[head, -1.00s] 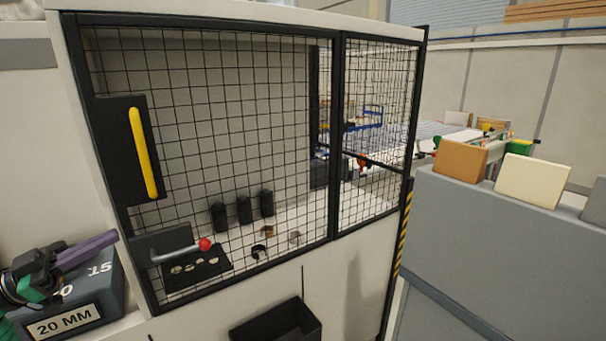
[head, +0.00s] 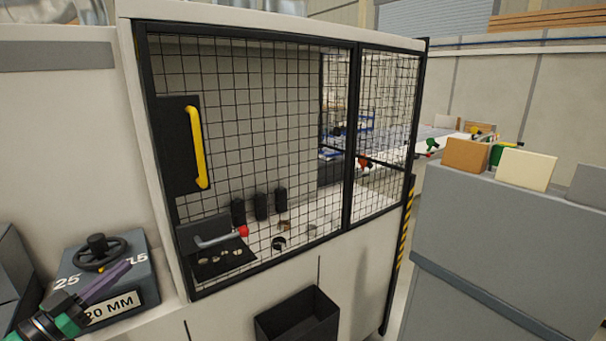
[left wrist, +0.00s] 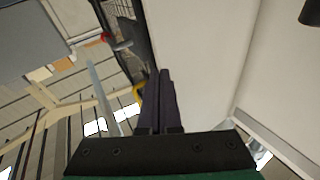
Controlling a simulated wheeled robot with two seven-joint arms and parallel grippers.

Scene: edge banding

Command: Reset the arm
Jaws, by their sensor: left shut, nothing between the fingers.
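My left gripper (head: 108,283) shows at the lower left of the head view, its purple fingers closed together with nothing between them. It is in front of a grey dial box (head: 145,281) with a black handwheel (head: 99,252) on top and a "20 MM" label, partly hidden by the gripper. In the left wrist view the shut fingers (left wrist: 165,75) point up past a pale machine panel (left wrist: 205,50). I cannot tell whether the gripper touches the box. My right gripper is not in view.
A mesh-doored cabinet (head: 352,150) with a yellow handle (head: 196,147) and a red-knobbed lever (head: 243,231) fills the middle. A black bin (head: 300,322) sits low on its front. A grey cabinet (head: 500,250) with sample boards (head: 525,169) stands at the right.

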